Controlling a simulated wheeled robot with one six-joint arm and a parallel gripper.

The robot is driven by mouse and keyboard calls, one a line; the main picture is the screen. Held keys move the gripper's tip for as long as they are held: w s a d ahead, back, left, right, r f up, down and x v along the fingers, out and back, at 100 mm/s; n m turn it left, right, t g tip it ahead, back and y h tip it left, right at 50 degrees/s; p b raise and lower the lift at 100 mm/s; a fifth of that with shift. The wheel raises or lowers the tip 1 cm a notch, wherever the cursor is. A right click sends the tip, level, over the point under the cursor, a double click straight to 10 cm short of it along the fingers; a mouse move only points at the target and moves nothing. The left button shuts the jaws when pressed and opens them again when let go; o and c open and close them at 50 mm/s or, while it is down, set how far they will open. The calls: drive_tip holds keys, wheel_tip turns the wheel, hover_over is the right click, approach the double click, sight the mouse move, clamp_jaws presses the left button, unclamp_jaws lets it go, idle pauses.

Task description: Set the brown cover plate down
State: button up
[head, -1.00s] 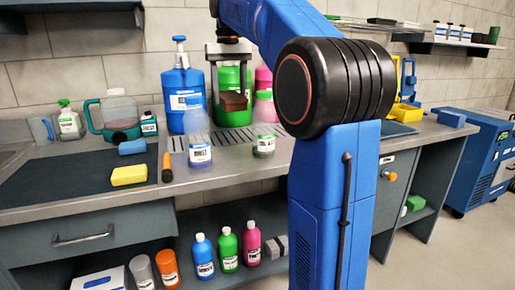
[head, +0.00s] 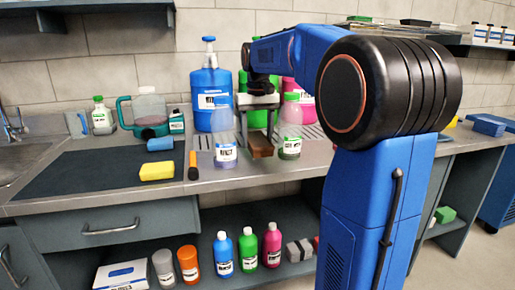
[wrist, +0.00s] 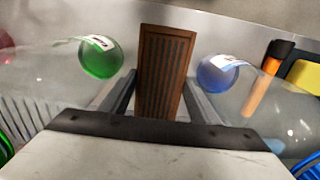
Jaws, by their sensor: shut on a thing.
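The brown cover plate (head: 261,147) is a slotted brown slab, low over the counter between two clear bottles. My gripper (head: 259,116) is above it in the head view. In the wrist view the plate (wrist: 165,75) stands between the fingers of my gripper (wrist: 160,98), which is shut on it. The bottle with blue-violet liquid (head: 225,152) is to its left in the head view. The bottle with green liquid (head: 290,143) is to its right. I cannot tell whether the plate's underside touches the counter.
A large blue jug (head: 211,105) stands behind. An orange-handled tool (head: 193,165) and a yellow sponge (head: 157,171) lie left. The counter's front strip (head: 250,177) is clear.

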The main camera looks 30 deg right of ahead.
sight(258, 139)
drive_tip(key=shift+f, duration=1.75)
drive_tip(key=shift+f, duration=0.15)
drive_tip(key=o, duration=1.3)
drive_tip(key=shift+c, duration=0.2)
